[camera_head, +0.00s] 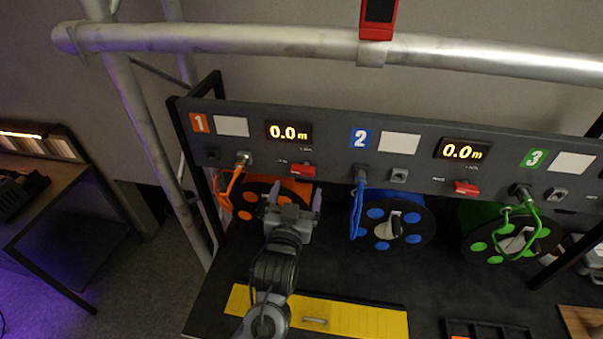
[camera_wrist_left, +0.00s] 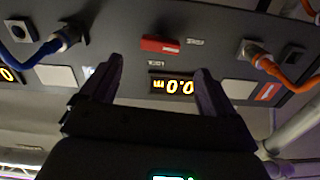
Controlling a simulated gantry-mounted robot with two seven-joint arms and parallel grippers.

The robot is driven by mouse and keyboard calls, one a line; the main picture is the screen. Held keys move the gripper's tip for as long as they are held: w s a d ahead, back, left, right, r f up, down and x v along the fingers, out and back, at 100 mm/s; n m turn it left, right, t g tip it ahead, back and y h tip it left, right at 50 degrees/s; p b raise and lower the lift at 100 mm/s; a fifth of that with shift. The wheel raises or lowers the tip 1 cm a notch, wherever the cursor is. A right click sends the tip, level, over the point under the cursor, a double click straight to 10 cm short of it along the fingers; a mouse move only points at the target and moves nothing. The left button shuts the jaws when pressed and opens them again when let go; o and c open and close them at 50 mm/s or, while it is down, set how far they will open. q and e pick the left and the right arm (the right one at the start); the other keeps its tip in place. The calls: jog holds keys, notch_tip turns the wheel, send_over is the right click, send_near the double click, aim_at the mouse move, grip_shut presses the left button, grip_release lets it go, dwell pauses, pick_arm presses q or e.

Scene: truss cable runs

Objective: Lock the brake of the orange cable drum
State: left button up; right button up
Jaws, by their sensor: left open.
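The orange cable drum (camera_head: 251,197) sits under panel section 1, partly hidden behind my left gripper (camera_head: 293,195). A red block-shaped lever (camera_head: 302,170) is on the panel above the drum's right side, below the 0.0 m display. In the left wrist view the panel appears upside down, with the red lever (camera_wrist_left: 160,44) ahead of the left gripper (camera_wrist_left: 158,66). The left fingers are apart, with nothing between them. They point toward the panel and look clear of the lever. Small labels beside the lever are hard to read.
The blue drum (camera_head: 392,222) and green drum (camera_head: 508,232) stand to the right. An orange cable (camera_head: 228,190) hangs from a connector left of the lever, and a blue cable (camera_head: 357,205) right of it. A yellow plate (camera_head: 370,318) lies at the table's front.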

aim_at(302, 172)
pick_arm(q)
jog(key=w, duration=0.2)
jog(key=w+d, duration=0.1)
jog(key=w, duration=0.2)
jog(key=w+p, duration=0.1)
jog(key=w, duration=0.1)
jog(key=shift+w+d, duration=0.15)
jog(key=c, duration=1.1)
jog(key=shift+o, duration=0.2)
